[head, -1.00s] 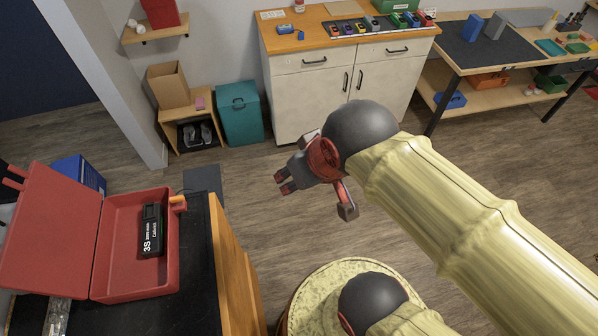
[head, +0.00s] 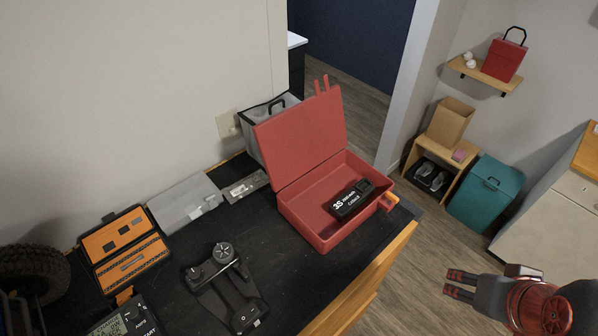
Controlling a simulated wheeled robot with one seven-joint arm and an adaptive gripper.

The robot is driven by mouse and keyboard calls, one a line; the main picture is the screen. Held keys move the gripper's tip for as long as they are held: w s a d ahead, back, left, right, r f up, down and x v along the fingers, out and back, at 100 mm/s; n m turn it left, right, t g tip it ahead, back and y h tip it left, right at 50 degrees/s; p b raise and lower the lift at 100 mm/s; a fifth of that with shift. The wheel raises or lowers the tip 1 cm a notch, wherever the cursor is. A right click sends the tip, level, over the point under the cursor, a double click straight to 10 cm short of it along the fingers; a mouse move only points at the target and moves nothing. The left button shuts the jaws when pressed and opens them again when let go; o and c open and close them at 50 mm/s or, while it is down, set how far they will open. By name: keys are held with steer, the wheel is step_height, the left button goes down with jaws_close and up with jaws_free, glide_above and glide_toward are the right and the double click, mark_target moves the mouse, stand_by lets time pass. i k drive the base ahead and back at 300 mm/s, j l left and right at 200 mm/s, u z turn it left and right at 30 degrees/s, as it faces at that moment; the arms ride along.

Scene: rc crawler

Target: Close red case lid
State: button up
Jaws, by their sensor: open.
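The red case (head: 318,232) sits on the black bench top near its right end. Its lid (head: 301,138) stands open, tilted up and back on the far left side of the case. A black battery pack (head: 353,200) with white lettering lies inside the case. An orange latch (head: 391,199) shows on the case's right side. My gripper (head: 458,285) is at the lower right, over the floor, well apart from the case. It is open and empty, with its fingers pointing left toward the bench.
A radio transmitter (head: 228,287), an orange-lined tool case (head: 126,258), a charger (head: 128,322) and a grey box (head: 185,202) share the black bench (head: 290,275). A bin (head: 262,121) stands behind the lid. A teal box (head: 487,194) stands on the floor at right. Floor between is clear.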

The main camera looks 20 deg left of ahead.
mark_target(292, 143)
steer(key=u, duration=1.1)
steer(key=l+u, duration=0.25)
steer(key=i+j, duration=0.05)
steer(key=j, duration=0.05)
